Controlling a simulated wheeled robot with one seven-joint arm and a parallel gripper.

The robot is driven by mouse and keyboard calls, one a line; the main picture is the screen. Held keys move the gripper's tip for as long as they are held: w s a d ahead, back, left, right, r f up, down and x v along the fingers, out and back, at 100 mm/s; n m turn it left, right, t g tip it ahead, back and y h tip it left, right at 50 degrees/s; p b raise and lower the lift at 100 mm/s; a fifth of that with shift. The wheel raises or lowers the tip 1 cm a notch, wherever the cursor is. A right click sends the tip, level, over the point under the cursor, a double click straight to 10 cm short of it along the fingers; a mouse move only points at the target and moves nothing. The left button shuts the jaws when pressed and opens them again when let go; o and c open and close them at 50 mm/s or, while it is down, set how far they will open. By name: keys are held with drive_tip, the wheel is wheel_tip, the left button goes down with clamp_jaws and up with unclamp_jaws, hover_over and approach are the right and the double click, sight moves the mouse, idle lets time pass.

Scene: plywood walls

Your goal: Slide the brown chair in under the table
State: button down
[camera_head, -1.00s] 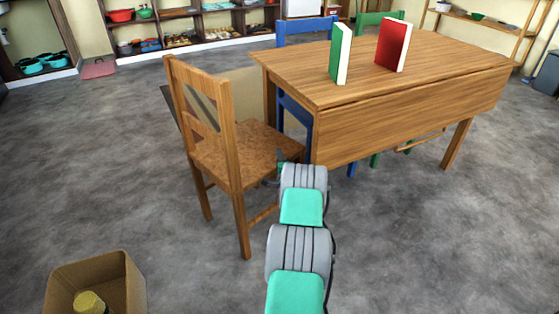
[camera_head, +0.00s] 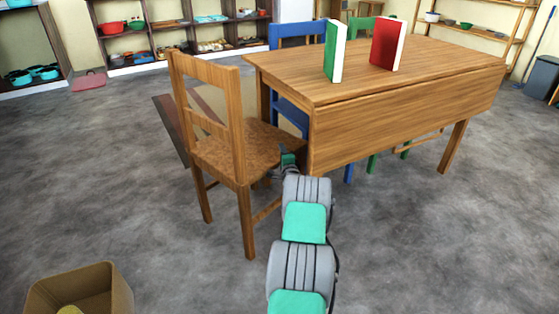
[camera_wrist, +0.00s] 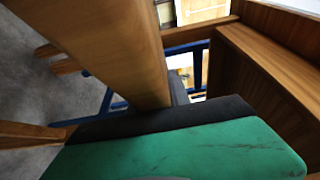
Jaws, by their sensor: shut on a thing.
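The brown wooden chair (camera_head: 222,145) stands upright at the left end of the wooden table (camera_head: 385,70). Its backrest is on the left, and its seat faces the table. The seat's right edge reaches the table's near left corner; I cannot tell whether they touch. My gripper (camera_head: 288,158) is at the seat's right front edge, shut on the chair. In the wrist view, a wooden piece (camera_wrist: 110,45), seemingly part of the chair, runs down to my gripper (camera_wrist: 170,108). The fingertips are mostly hidden there.
A green book (camera_head: 335,52) and a red book (camera_head: 388,44) stand on the table. A blue chair (camera_head: 290,32) and a green chair (camera_head: 365,22) are at its far side. The floor left of the brown chair is mostly open.

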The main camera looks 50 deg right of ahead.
drive_tip(key=shift+s+d+r, duration=0.1)
drive_tip(key=shift+d, duration=0.2)
drive_tip(key=c, duration=1.5)
unclamp_jaws()
drive_tip(key=shift+s, duration=0.1)
drive_tip(key=o, duration=0.4)
drive_tip(key=shift+w+a, duration=0.15)
drive_tip(key=shift+w, duration=0.05)
drive_tip(key=shift+c, duration=0.2)
drive_tip(key=p+v, duration=0.3)
drive_tip(key=v, duration=0.5)
